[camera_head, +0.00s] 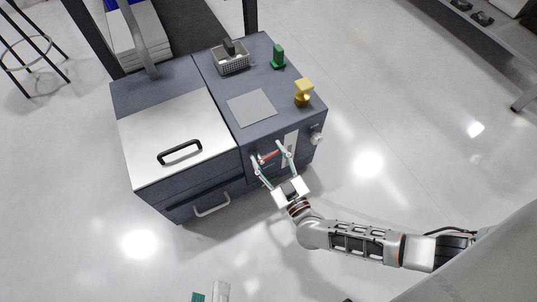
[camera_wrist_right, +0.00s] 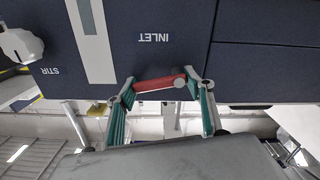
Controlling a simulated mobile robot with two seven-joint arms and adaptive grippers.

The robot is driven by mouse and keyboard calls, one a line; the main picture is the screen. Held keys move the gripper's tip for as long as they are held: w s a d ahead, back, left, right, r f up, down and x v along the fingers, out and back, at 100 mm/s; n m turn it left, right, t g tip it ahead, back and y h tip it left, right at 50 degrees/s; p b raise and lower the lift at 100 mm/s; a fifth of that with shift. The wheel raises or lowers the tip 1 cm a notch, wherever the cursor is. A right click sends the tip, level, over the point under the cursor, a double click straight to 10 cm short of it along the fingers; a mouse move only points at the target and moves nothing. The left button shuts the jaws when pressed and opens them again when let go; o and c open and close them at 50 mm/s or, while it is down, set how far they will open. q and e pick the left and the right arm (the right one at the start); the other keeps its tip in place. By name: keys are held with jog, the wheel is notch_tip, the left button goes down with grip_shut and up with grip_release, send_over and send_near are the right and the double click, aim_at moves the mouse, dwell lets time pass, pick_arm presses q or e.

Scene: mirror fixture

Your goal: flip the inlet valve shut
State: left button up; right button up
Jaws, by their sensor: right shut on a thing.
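The inlet valve's red handle (camera_head: 269,155) is on the front face of the dark blue cabinet. In the right wrist view the red handle (camera_wrist_right: 158,84) lies nearly level across the picture, beside the upside-down INLET label (camera_wrist_right: 156,37). My right gripper (camera_head: 268,157) is at the handle, one finger at each end. In the right wrist view its teal-lined fingers (camera_wrist_right: 160,87) are shut on the handle, which spans between their tips. The pivot behind the handle is mostly hidden. What looks like my left gripper (camera_head: 210,293) is only partly in view at the bottom edge, away from the cabinet.
The cabinet top (camera_head: 216,92) carries a grey basket (camera_head: 231,65), a green object (camera_head: 278,57) and a yellow object (camera_head: 303,92). A round knob (camera_head: 316,138) sticks out right of the valve. A lid with a black handle (camera_head: 180,151) is at left.

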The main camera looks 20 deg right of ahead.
jog(key=shift+f+m, duration=0.1)
jog(key=shift+m, duration=0.4)
jog(key=shift+d+f+m, duration=0.1)
jog(key=shift+f+m, duration=0.1)
jog(key=shift+m, duration=0.6)
jog(key=o, duration=1.1)
